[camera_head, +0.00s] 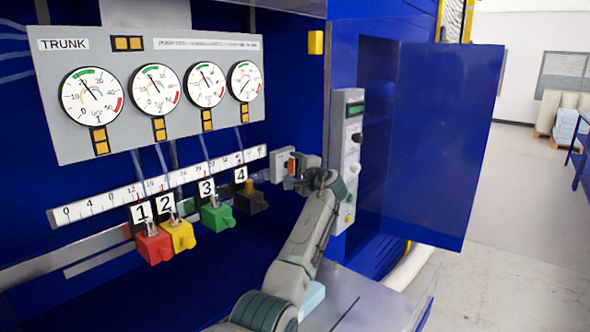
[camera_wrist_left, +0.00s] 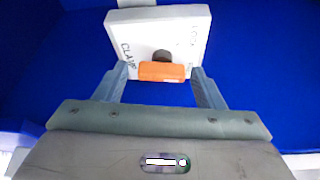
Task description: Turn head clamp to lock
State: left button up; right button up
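The head clamp is a white square plate (camera_wrist_left: 185,22) with an orange handle (camera_wrist_left: 162,72) on a dark round hub, in the left wrist view. "CLAMP" is readable on the plate's left; lettering on its right is hard to read. In the head view the clamp's orange handle (camera_head: 292,163) shows at the right end of the ruler strip. My left gripper (camera_wrist_left: 160,75) is open, its fingers on either side of the handle with a small gap at each end. It also shows at the clamp in the head view (camera_head: 300,172). My right gripper is not in view.
A grey "TRUNK" panel with several dials (camera_head: 150,125) is above the ruler strip. Red (camera_head: 154,247), yellow (camera_head: 180,236), green (camera_head: 216,218) and black (camera_head: 251,201) blocks sit below it. A button panel (camera_head: 347,160) and an open blue door (camera_head: 440,145) stand right of the clamp.

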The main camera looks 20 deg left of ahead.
pick_arm(q)
jog(key=shift+d+r, duration=0.1)
jog(key=shift+s+d+p, duration=0.2)
jog(key=shift+p, duration=0.1)
jog(key=p+v, duration=0.3)
jog(key=v, duration=0.7)
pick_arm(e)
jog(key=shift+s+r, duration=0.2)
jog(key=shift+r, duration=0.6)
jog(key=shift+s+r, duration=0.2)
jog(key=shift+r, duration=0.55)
